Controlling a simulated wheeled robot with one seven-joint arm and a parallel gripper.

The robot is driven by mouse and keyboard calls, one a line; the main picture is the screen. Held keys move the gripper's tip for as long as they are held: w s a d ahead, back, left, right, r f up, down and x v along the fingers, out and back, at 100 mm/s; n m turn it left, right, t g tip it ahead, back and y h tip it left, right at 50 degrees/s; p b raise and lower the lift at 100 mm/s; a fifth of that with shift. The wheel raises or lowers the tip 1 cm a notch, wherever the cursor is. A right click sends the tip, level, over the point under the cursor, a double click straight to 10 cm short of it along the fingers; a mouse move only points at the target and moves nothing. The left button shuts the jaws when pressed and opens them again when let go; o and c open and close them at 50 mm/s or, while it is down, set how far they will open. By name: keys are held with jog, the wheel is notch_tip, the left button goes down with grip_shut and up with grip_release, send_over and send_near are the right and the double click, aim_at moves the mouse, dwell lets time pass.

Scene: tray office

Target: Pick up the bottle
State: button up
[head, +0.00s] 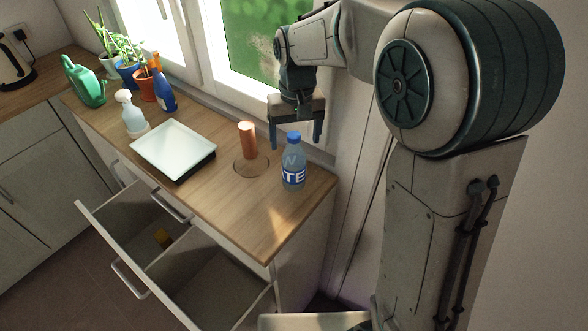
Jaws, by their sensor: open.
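A clear water bottle (293,168) with a blue cap and a blue and white label stands upright near the right end of the wooden counter. My gripper (296,147) points down with its fingers apart, at the back of the bottle's top. The bottle's cap overlaps the gap between the fingers in this view. I cannot tell how far behind or above the bottle the fingers are. Nothing shows between them apart from the cap in front. A blue spray bottle (164,95) and a pale rounded bottle (132,114) stand further left on the counter.
A copper-coloured cylinder (248,140) stands left of the bottle at a round outline on the counter. A white tray (173,149) lies further left. Potted plants and a green watering can (85,82) are at the far left. Two drawers (215,285) stand open below; the window is behind.

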aim_at(294, 148)
jog(key=f, duration=0.4)
jog(key=shift+s+a, duration=0.15)
jog(key=shift+s, duration=0.05)
jog(key=c, duration=1.3)
jog(key=shift+r, duration=0.2)
